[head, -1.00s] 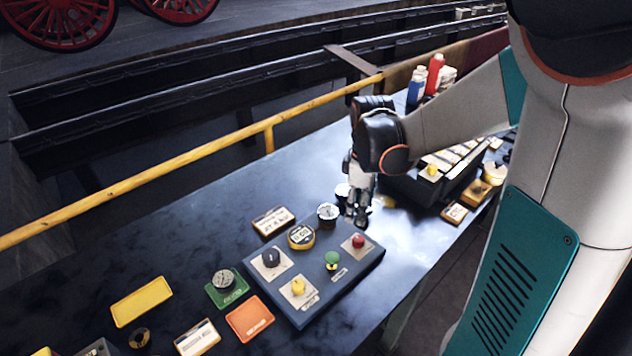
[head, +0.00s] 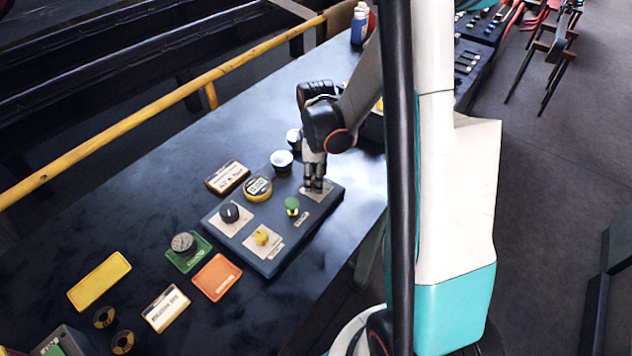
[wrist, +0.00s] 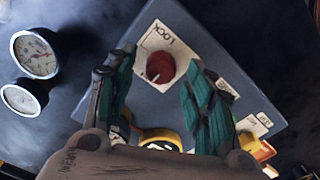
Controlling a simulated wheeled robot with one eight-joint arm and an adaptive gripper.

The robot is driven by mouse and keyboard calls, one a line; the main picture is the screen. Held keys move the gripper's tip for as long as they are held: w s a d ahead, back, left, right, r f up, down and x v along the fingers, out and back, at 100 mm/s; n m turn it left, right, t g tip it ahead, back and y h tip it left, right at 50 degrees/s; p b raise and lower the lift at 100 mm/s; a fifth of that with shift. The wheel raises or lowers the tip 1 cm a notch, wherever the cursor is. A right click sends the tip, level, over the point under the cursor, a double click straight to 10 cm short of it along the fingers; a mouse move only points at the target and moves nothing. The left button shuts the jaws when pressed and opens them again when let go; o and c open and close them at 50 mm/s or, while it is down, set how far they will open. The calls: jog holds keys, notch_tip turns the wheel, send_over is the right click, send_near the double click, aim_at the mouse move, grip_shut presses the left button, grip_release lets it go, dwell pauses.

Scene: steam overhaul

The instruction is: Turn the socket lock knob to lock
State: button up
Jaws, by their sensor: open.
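The red socket lock knob (wrist: 160,67) sits on a cream plate with the word LOCK, on the dark blue-grey panel (wrist: 214,62). A small pale mark shows on the knob's lower left. My gripper (wrist: 158,64) is open, its green-padded fingers on either side of the knob in the wrist view; contact is not visible. In the head view my gripper (head: 313,187) points down over the far right corner of the panel (head: 268,267), and its fingers hide the knob.
The panel also carries a black knob (head: 229,212), a yellow knob (head: 262,236) and a green knob (head: 292,205). An orange tray (head: 216,277) lies left. A yellow rail (head: 130,122) runs behind the bench.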

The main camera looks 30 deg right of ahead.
jog(key=shift+f, duration=0.8)
jog(key=shift+c, duration=0.6)
jog(key=c, duration=1)
jog(key=shift+o, duration=0.2)
jog(key=m+b, duration=0.1)
jog(key=m, duration=0.3)
jog(key=shift+m+b, duration=0.4)
jog(key=m+b, duration=0.1)
jog(key=m, duration=0.3)
jog(key=shift+m, duration=0.3)
jog(key=m, duration=0.4)
jog(key=shift+b, duration=0.4)
jog(key=shift+m, duration=2.2)
